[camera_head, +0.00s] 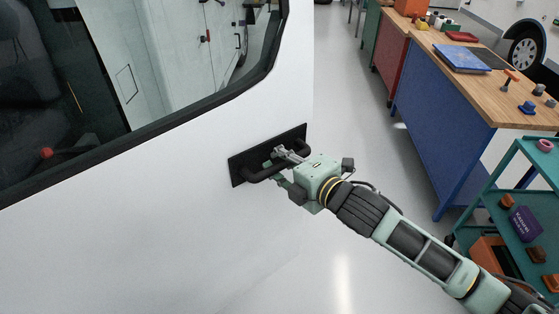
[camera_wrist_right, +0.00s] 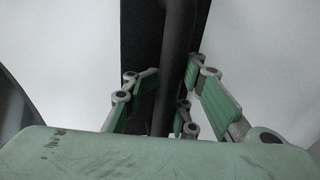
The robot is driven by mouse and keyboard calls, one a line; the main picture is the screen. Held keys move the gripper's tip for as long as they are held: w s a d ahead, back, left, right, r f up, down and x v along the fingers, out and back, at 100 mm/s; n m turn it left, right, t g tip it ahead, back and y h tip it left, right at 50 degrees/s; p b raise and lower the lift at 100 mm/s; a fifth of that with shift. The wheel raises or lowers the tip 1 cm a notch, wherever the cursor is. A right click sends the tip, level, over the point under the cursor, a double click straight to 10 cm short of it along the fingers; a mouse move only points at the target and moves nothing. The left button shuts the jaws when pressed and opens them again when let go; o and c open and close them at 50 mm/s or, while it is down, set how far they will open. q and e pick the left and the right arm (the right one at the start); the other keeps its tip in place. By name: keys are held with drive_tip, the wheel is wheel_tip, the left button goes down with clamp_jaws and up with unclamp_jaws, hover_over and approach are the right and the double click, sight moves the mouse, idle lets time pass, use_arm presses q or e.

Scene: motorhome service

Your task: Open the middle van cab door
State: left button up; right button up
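The white van cab door (camera_head: 215,225) fills the left of the head view, with a dark-framed window. Its black handle (camera_head: 257,174) is a bar on a dark rectangular plate; the bar also shows in the right wrist view (camera_wrist_right: 178,45). My right gripper (camera_head: 272,170) is at the handle. The palm hides the lower part of the bar. The door appears closed, but its full edge is unclear. My left gripper is not in view.
A blue workbench (camera_head: 440,125) with a wooden top stands at the right. A teal shelf cart (camera_head: 510,200) holding several items stands nearer, at the right edge. Grey floor (camera_head: 345,75) lies clear between the van and the bench.

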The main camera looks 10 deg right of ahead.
drive_tip(key=o, duration=0.4)
drive_tip(key=shift+s, duration=0.1)
drive_tip(key=shift+c, duration=0.2)
drive_tip(key=shift+o, duration=0.2)
drive_tip(key=shift+f, duration=0.15)
drive_tip(key=shift+s+d, duration=0.2)
drive_tip(key=v, duration=1.1)
drive_tip(key=shift+s, duration=0.2)
